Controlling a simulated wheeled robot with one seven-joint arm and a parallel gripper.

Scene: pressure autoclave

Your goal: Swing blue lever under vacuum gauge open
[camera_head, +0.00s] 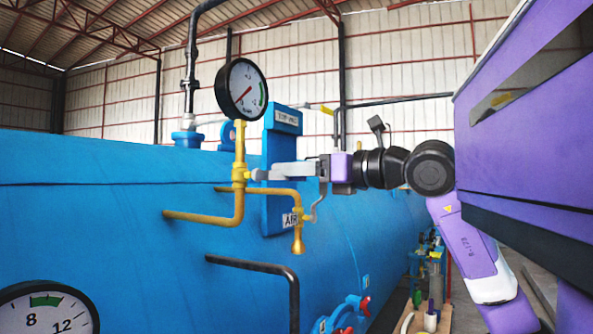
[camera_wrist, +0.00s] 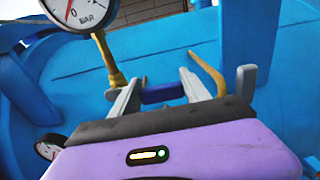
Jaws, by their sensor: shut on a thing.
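A round white-faced gauge (camera_head: 242,88) with a black rim stands on a yellow pipe above the blue vessel; its lower part shows in the wrist view (camera_wrist: 82,12). Below it is a yellow valve fitting (camera_head: 239,174). The blue lever (camera_wrist: 163,93) shows in the wrist view as a short dark blue bar between my fingers. My gripper (camera_head: 262,175) reaches in from the right at the valve, and it also shows in the wrist view (camera_wrist: 160,92). It is shut on the blue lever, one finger at each end of the bar. In the head view the fingers mostly hide the lever.
A blue upright plate (camera_head: 279,150) stands just behind my fingers. A yellow pipe with an AIR tag (camera_head: 290,219) hangs below my gripper. A dark bent pipe (camera_head: 255,264) and a second gauge (camera_head: 45,310) are lower on the blue vessel (camera_head: 90,210).

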